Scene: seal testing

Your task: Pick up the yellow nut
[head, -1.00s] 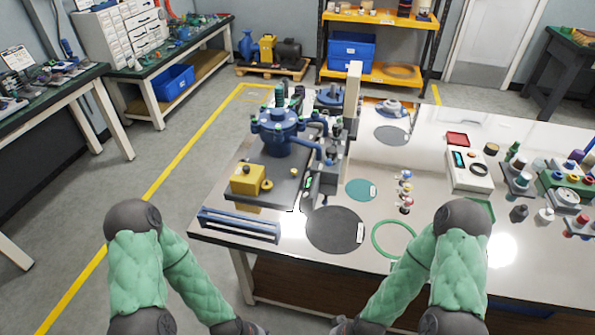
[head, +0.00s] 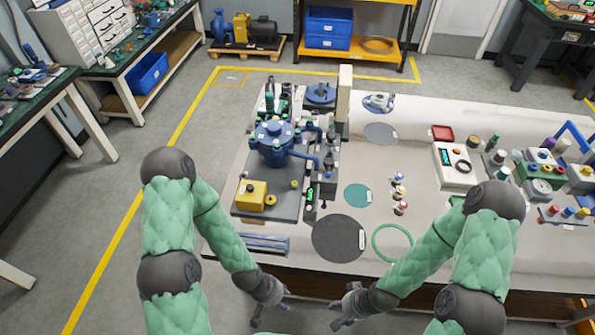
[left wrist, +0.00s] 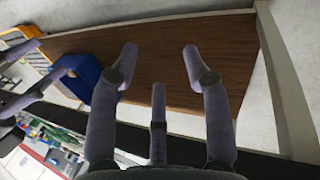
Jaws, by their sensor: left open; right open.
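Another small yellowish piece (head: 294,184) lies on that plate; which one is the nut is too small to tell. My left gripper (head: 271,307) is open and empty, below the table's front edge, well short of these pieces. In the left wrist view its fingers (left wrist: 160,60) are spread with nothing between them. My right gripper (head: 336,313) is open and empty to its right, also in front of the table.
A blue valve body (head: 276,143) and a tall pale post (head: 343,95) rise behind the yellow block. A blue rail (head: 265,243) lies along the front left edge. A black disc (head: 338,239), green ring (head: 393,243) and teal disc (head: 358,195) lie flat nearby.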

